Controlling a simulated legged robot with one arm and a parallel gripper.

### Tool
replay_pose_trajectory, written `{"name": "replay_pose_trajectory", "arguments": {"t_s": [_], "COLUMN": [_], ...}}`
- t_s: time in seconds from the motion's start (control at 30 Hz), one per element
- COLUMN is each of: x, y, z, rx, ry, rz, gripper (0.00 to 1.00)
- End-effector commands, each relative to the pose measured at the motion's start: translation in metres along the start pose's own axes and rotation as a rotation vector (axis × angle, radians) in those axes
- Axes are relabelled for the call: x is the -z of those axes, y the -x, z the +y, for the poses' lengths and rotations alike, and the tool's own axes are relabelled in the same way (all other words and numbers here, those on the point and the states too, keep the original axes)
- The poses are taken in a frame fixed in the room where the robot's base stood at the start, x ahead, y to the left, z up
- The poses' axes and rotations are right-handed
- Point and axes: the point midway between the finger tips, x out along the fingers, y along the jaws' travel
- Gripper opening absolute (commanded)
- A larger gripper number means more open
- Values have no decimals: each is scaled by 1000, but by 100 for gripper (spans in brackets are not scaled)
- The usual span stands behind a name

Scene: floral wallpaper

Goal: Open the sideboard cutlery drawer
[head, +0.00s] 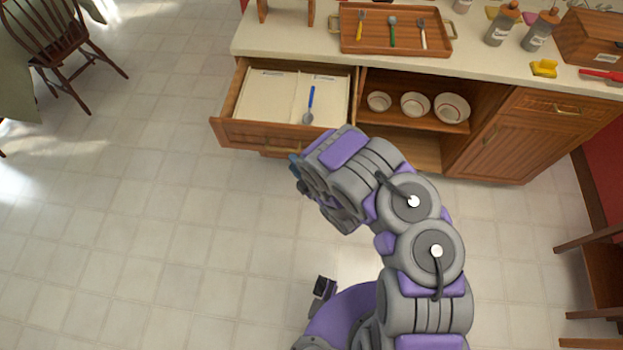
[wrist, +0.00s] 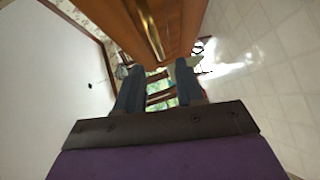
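The wooden sideboard drawer (head: 262,134) at the left of the sideboard is pulled out. Its light divided tray (head: 266,96) shows, with a blue-handled spoon (head: 310,103) in the right compartment. My gripper (head: 294,163) is low in front of the drawer's right part, mostly hidden by my wrist in the head view. In the wrist view, the two dark fingers of my gripper (wrist: 160,75) are apart with nothing between them. A brass handle (wrist: 150,28) on a wooden front lies just beyond the fingertips, apparently not gripped.
Open shelves with several bowls (head: 415,104) are right of the drawer, then a closed cabinet door (head: 510,140). The countertop (head: 290,40) holds a wooden cutlery tray (head: 350,43) and bottles (head: 502,25). A chair (head: 60,45) stands at upper left. The tiled floor (head: 130,200) at left is clear.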

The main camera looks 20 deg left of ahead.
Motion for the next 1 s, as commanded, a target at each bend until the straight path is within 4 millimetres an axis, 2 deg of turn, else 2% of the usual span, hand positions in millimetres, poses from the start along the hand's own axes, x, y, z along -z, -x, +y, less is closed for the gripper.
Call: {"name": "replay_pose_trajectory", "arguments": {"t_s": [0.2,1.0], "x": [0,1], "y": [31,81], "z": [4,-2], "rx": [4,4], "ry": [-2,0], "rz": [-1,0], "gripper": [37,37]}}
